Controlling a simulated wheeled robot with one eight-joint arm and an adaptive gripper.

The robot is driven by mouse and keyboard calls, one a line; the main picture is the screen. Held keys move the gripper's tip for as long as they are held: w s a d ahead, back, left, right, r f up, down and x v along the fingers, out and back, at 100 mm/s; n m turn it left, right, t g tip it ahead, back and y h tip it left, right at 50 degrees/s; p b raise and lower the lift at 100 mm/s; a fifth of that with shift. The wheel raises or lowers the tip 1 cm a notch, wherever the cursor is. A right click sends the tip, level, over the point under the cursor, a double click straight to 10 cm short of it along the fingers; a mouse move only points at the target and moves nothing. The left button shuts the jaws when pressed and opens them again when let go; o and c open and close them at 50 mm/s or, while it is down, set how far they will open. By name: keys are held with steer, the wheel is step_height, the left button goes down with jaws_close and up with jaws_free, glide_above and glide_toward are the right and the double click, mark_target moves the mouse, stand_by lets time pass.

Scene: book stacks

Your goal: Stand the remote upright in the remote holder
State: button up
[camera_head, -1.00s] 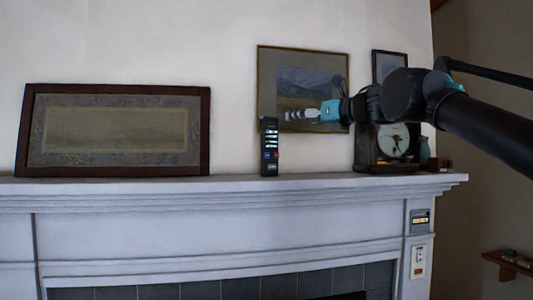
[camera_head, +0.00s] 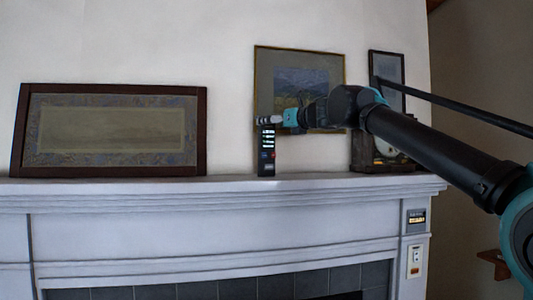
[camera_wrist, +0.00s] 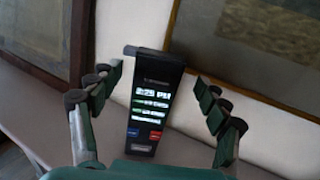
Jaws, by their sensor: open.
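A black, upright device with a lit display and blue and red buttons, which looks like the remote (camera_head: 267,155), stands on the mantel. It also shows in the wrist view (camera_wrist: 152,105), slightly tilted in the picture. My gripper (camera_head: 268,121) is at the device's upper end in the head view. In the wrist view my gripper (camera_wrist: 157,95) is open, with green fingers on either side of the device and gaps visible. I cannot tell for sure which thing is the remote holder.
The white mantel (camera_head: 230,184) has a wide framed panel (camera_head: 110,132) at left and a landscape picture (camera_head: 300,75) behind the device. A dark clock (camera_head: 367,160) is partly hidden by my arm. Two small panels (camera_head: 416,220) (camera_head: 415,262) are on the surround's right pillar.

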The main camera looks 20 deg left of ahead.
steer(key=x, duration=0.4)
steer(key=shift+s+a+f, duration=0.1)
steer(key=shift+f, duration=0.05)
jaws_close()
stand_by(0.4)
